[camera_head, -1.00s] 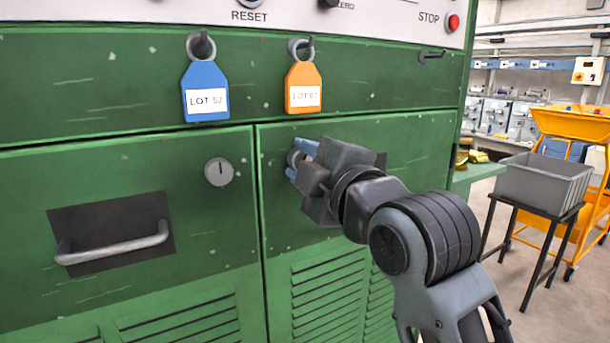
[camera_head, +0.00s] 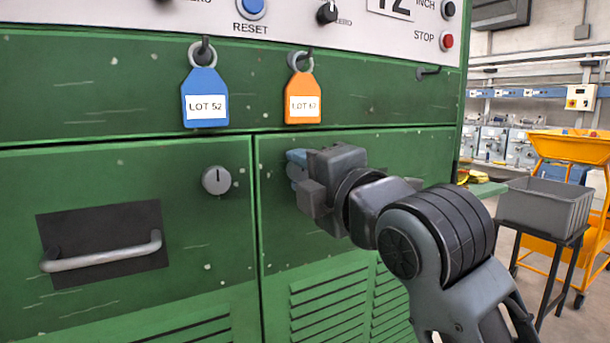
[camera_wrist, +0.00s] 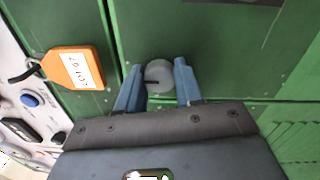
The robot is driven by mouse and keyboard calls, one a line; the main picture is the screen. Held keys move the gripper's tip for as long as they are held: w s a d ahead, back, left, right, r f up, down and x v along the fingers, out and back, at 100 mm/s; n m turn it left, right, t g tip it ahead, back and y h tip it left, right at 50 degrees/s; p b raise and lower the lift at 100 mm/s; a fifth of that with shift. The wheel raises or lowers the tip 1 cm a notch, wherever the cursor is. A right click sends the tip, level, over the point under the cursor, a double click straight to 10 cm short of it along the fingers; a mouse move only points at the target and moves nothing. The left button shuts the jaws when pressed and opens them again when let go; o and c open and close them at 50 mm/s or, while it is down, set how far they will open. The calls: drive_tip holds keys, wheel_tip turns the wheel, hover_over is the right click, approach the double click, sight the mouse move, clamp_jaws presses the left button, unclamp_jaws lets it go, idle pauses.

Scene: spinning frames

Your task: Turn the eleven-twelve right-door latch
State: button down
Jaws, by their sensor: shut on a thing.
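The right-door latch is a round grey knob (camera_wrist: 160,74) with a short dark mark, on the green right door (camera_head: 400,155). In the wrist view my gripper (camera_wrist: 158,80) has its blue fingers on either side of the knob, shut on it. In the head view my gripper (camera_head: 297,165) is at the upper left of the right door, and it mostly hides the knob there. A matching round latch (camera_head: 216,180) sits on the left door, its mark upright.
A blue LOT 52 tag (camera_head: 205,97) and an orange tag (camera_head: 303,97) hang above the doors. The left door has a bar handle (camera_head: 100,252). A grey bin (camera_head: 545,203) on a stand is at the right.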

drive_tip(key=shift+a, duration=0.1)
drive_tip(key=c, duration=0.7)
unclamp_jaws()
drive_tip(key=shift+c, duration=0.2)
drive_tip(key=v, duration=0.8)
